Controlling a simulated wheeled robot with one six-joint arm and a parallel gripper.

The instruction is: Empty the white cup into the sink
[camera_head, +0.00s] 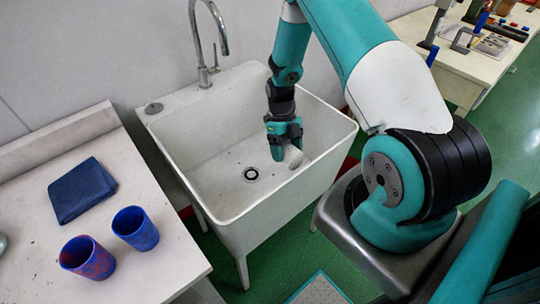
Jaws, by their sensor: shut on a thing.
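My gripper (284,142) reaches down over the right part of the white sink (210,152). It is shut on the white cup (293,157), which is small in view and partly hidden by the gripper. The cup looks tilted, with its end toward the lower right. It is right of the drain (251,174), over or within the basin; its exact height above the basin floor is hard to tell. I cannot see the cup's contents or any liquid pouring.
A chrome faucet (207,66) stands at the back left of the sink. A pale table (130,192) on the left holds a folded blue cloth (82,190), a blue cup (135,229) and a red-blue cup (87,258). A workbench (455,70) stands at the upper right.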

